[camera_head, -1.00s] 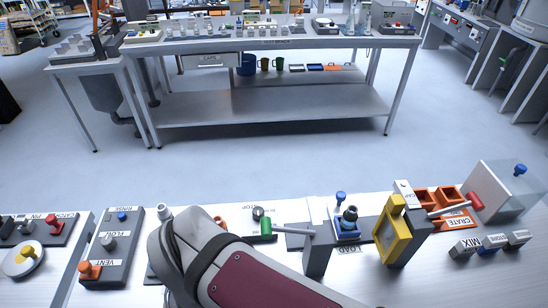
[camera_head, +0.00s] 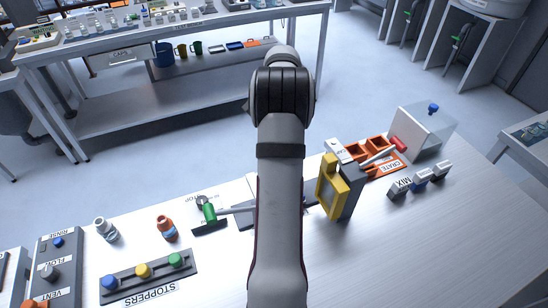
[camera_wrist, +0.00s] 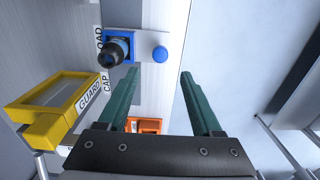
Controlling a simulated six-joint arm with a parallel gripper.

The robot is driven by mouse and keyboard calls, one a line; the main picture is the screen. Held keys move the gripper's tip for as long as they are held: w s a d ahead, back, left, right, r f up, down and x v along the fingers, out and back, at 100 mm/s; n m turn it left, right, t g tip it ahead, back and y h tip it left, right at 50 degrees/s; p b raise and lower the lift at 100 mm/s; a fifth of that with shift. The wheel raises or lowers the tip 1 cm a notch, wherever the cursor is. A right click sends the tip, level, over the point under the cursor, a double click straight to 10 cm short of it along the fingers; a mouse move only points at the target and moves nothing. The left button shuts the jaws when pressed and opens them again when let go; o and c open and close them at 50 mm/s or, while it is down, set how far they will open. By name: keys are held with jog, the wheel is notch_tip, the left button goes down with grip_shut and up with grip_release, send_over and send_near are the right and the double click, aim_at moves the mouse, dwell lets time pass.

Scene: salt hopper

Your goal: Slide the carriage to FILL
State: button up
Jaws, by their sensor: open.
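The carriage, a blue square holder (camera_wrist: 119,37) with a dark bottle (camera_wrist: 113,52) in it, shows at the top of the wrist view beside a partly cut-off LOAD label. A round blue knob (camera_wrist: 160,54) is just right of the holder. My gripper (camera_wrist: 159,74) is open and empty. Its two green fingers point toward the knob, which appears just beyond and between their tips; I see no contact. In the head view my arm hides the carriage and the gripper. No FILL label is readable.
A yellow guard frame (camera_head: 331,187) stands close to the right of my arm; it also shows in the wrist view (camera_wrist: 60,100). An orange crate (camera_head: 378,148), a clear box (camera_head: 425,125) and MIX blocks (camera_head: 399,187) lie further right. A green-handled lever (camera_head: 207,211) is left. The front right bench is clear.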

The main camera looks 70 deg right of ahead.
notch_tip(320, 180, down, 8)
jog(key=shift+f, duration=0.25)
grip_shut()
dwell(1.3)
